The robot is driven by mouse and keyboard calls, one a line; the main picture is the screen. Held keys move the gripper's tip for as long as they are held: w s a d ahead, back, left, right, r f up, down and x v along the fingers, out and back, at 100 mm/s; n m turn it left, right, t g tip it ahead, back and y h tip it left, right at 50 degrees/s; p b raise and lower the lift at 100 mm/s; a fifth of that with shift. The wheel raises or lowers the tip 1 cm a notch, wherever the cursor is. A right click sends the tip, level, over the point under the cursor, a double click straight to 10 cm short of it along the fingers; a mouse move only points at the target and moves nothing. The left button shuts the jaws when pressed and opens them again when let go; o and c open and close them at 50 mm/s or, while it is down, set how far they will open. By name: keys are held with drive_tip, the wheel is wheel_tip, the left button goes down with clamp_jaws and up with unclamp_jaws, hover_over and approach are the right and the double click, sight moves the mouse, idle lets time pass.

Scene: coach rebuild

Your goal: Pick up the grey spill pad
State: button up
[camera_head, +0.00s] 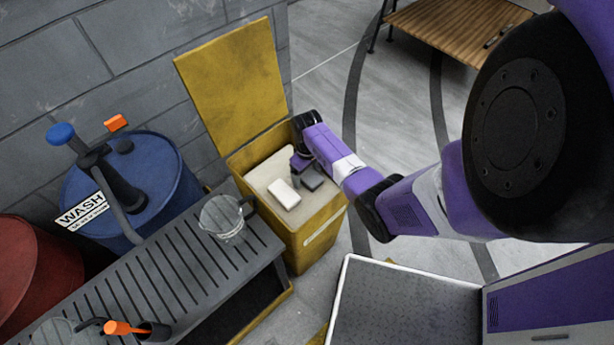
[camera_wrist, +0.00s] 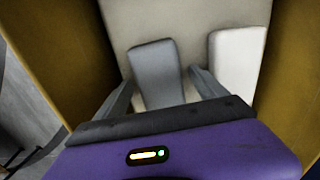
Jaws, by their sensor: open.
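The grey spill pad (camera_wrist: 156,72) lies on the pale surface inside the yellow bin. In the wrist view it sits between the two fingers of my gripper (camera_wrist: 160,88), with its near end hidden behind the gripper's edge. My gripper is open, and I cannot tell whether a finger touches the pad. In the head view my gripper (camera_head: 296,182) reaches down into the yellow bin (camera_head: 322,222), and a part of the grey pad (camera_head: 313,181) shows beside it.
A white pad (camera_head: 284,194) lies left of the grey pad in the head view. The bin's yellow lid (camera_head: 233,80) stands open behind. A slatted bench (camera_head: 165,275) with a clear jug (camera_head: 222,218) adjoins the bin's left. A blue drum (camera_head: 150,180) stands behind the bench.

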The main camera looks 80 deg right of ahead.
sight(307, 174)
drive_tip(key=shift+c, duration=0.4)
drive_tip(key=c, duration=1.3)
drive_tip(key=shift+r, duration=0.1)
drive_tip(key=shift+c, duration=0.2)
wheel_tip(307, 174, up, 20)
drive_tip(key=p, duration=0.2)
